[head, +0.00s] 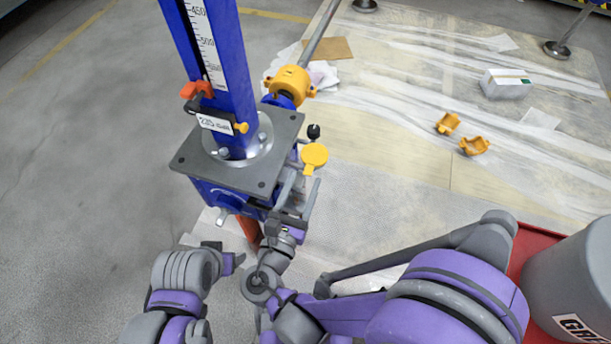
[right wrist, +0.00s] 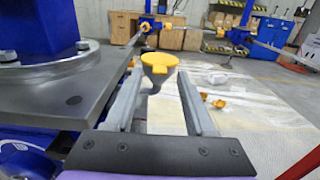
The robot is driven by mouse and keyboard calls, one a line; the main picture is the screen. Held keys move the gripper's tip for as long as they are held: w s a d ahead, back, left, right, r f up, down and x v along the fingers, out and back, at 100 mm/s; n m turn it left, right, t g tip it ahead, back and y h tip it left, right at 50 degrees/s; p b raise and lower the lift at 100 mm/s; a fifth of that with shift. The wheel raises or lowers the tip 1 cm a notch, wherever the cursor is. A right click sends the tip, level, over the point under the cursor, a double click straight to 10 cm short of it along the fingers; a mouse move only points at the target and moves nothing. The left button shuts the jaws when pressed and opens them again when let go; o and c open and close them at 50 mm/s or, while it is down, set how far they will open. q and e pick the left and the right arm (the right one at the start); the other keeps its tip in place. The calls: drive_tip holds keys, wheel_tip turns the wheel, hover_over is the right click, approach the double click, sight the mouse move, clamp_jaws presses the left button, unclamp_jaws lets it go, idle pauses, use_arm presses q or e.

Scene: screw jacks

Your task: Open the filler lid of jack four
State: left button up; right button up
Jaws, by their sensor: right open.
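Jack four appears to be the blue jack (head: 235,195) with a ruler on its column and a dark grey square plate. Its round yellow filler lid (head: 314,155) sits at the right side of the plate and seems to lie flat on the filler. In the right wrist view the lid (right wrist: 159,62) tops a grey funnel-shaped neck (right wrist: 153,86). My right gripper (head: 298,187) is open just below the lid, its fingers (right wrist: 158,92) either side of the neck in view and apparently not touching it. My left gripper (head: 237,262) is low beside the jack; its jaw gap is unclear.
The plate's edge (right wrist: 90,98) is close to the left finger. A yellow collar (head: 290,82) holds a shaft behind the lid. Yellow half-shells (head: 474,146) and a white box (head: 506,83) lie on the sheeted floor. A grey bin (head: 575,275) stands at the right.

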sight(313, 159)
drive_tip(key=shift+x, duration=1.15)
clamp_jaws()
idle(0.6)
